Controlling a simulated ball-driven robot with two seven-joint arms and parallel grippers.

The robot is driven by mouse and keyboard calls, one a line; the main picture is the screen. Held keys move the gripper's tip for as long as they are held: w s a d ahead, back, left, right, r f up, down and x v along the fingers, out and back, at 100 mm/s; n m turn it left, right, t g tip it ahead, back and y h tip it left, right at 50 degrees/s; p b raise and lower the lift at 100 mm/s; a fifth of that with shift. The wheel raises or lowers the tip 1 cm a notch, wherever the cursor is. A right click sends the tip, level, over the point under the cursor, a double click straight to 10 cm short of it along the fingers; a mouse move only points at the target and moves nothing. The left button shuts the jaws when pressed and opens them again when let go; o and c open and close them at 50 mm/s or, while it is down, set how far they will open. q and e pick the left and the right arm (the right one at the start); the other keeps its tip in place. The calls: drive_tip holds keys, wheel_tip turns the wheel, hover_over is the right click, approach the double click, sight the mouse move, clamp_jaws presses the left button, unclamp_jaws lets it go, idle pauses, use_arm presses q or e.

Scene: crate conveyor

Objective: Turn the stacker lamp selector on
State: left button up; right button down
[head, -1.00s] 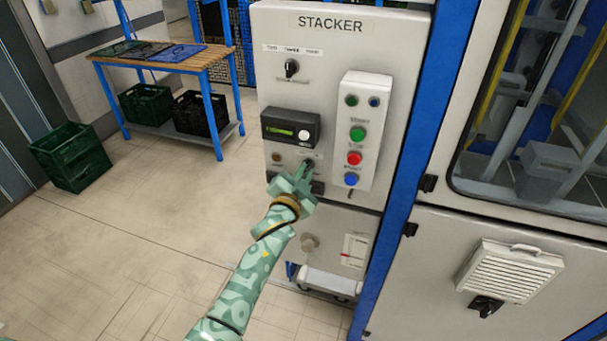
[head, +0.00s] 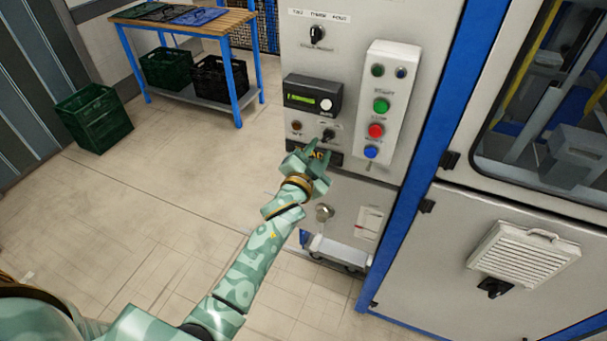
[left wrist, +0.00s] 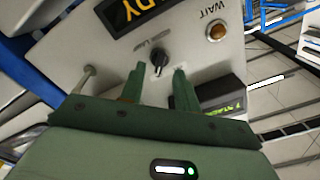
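The stacker lamp selector is a small black knob (head: 328,135) on the grey stacker panel (head: 349,75), right of the amber WAIT lamp (head: 297,126) and below the display. It also shows in the left wrist view (left wrist: 158,58), with its lettering too small to read. My left gripper (head: 309,149) is open just in front of and below the knob. In the left wrist view its fingertips (left wrist: 159,70) stand apart on either side of the knob's line, with a visible gap and nothing held. Its fingers partly cover the READY sign (head: 332,156). My right gripper is not in view.
A column of green (head: 381,105), red (head: 376,131) and blue (head: 371,152) buttons sits close right of the knob. A dark display unit (head: 312,95) is above, and another selector (head: 317,33) higher up. Open floor (head: 170,190) lies to the left.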

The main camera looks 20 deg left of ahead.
use_arm(q)
drive_tip(key=s, duration=1.3)
drive_tip(key=shift+a, duration=0.2)
